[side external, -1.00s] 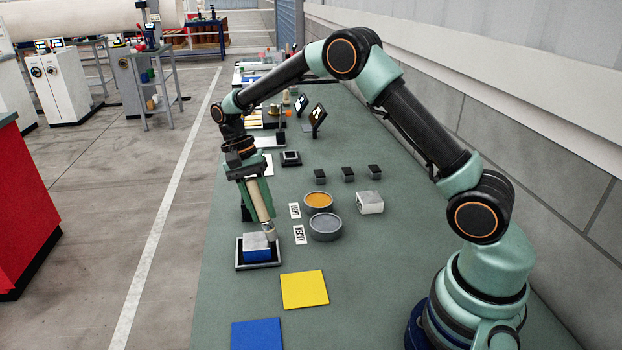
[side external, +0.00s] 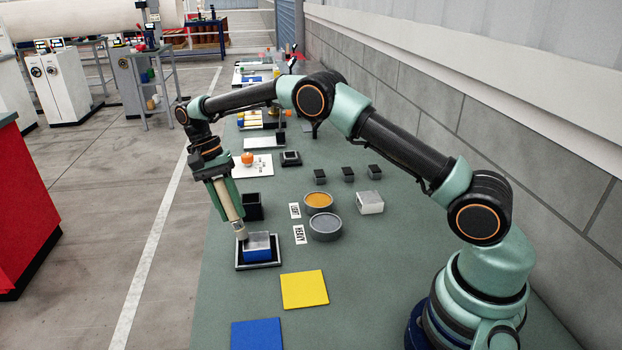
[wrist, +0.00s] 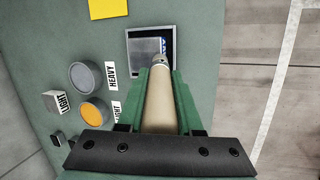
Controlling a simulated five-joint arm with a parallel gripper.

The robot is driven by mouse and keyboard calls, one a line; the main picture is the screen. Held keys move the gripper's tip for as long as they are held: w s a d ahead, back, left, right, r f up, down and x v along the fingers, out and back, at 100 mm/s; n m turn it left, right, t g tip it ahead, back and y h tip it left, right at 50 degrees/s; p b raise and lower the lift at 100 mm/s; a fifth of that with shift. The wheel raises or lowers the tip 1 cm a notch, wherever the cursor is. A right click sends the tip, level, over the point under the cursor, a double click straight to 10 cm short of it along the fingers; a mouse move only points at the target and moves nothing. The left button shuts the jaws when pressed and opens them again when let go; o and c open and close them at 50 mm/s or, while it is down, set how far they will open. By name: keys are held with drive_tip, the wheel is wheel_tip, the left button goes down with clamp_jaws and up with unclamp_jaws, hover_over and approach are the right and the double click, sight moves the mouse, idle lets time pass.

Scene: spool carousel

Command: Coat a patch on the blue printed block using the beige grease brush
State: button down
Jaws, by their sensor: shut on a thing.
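The blue printed block (side external: 257,254) sits in a black tray with a pale rim (side external: 280,264) on the green bench. Its top (side external: 256,240) looks grey. My gripper (side external: 228,205) is shut on the beige grease brush (side external: 232,213), which points down and leans. The brush's pale tip is at the block's left top edge in the side view; I cannot tell whether it touches. In the wrist view the brush (wrist: 158,105) lies between the green fingers, and its tip overlaps the block's grey top (wrist: 145,48). Part of the blue side with white print shows beside it.
An orange-filled pot (side external: 318,200) and a grey-filled pot (side external: 325,227) stand right of the tray, beside LIGHT and HEAVY labels (side external: 299,234). A pale block (side external: 370,202) stands farther right. Yellow (side external: 304,289) and blue (side external: 257,334) squares lie in front.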

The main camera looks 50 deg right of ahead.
sight(226, 192)
drive_tip(key=shift+s+d, duration=2.3)
drive_tip(key=shift+w+a, duration=2.25)
drive_tip(key=shift+a, duration=0.05)
drive_tip(key=shift+w+a+r, duration=0.1)
drive_tip(key=shift+w, duration=0.05)
drive_tip(key=shift+r, duration=4)
